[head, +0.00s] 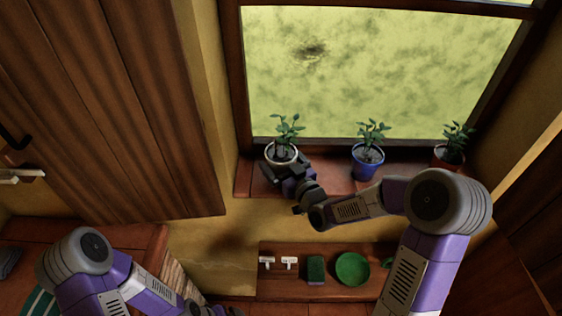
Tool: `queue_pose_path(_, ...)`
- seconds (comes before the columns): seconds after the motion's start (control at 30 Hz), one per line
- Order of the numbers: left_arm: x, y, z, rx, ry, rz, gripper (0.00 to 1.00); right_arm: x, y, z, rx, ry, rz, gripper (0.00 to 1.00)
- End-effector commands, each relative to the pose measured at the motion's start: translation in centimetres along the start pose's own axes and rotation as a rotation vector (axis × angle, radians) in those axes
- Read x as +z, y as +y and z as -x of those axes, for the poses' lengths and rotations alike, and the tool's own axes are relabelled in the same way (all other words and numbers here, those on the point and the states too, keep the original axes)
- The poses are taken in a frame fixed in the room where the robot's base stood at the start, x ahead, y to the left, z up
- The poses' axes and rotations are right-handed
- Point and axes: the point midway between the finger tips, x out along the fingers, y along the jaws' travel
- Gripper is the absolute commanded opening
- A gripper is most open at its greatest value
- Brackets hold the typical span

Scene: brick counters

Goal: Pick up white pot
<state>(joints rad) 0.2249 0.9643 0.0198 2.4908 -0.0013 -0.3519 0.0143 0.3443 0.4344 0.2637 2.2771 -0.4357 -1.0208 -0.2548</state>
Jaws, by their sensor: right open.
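The white pot (270,155) stands upright on the window ledge at the left, with a leafy green plant and dark soil in it. My right gripper (285,167) is at the front of this pot. Its dark fingers are spread open, one toward the left side of the pot and one toward the right. They hide the lower part of the pot, and I cannot tell whether they touch it. My left arm (82,262) is at the bottom left, and its fingers do not show.
A blue pot (367,168) and a red pot (447,157), each with a plant, stand farther right on the ledge (335,183). Below, a shelf (325,290) holds a green sponge (316,269) and a green plate (352,269). A window rises behind the pots.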

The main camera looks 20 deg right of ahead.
Motion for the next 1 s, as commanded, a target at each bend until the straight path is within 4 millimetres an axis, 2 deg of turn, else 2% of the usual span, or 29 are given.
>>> queue_pose_path(0.23,0.0,0.0,0.0,0.0,0.0,0.0,1.0,0.0,0.0,-0.2,0.0,0.0,0.0,1.0)
queue_pose_path(0.6,0.0,0.0,0.0,0.0,0.0,0.0,1.0,0.0,0.0,-0.2,0.0,0.0,0.0,0.43)
queue_pose_path(0.7,0.0,0.0,0.0,0.0,0.0,0.0,1.0,-0.2,0.0,-0.2,0.0,0.005,0.001,0.31)
queue_pose_path(0.87,0.0,0.0,0.0,0.0,0.0,0.0,1.0,-0.3,0.0,-0.2,0.0,0.005,0.001,0.31)
queue_pose_path(1.0,0.0,0.1,0.3,0.0,0.0,0.0,1.0,-1.6,0.0,-0.2,0.0,0.008,0.003,0.31)
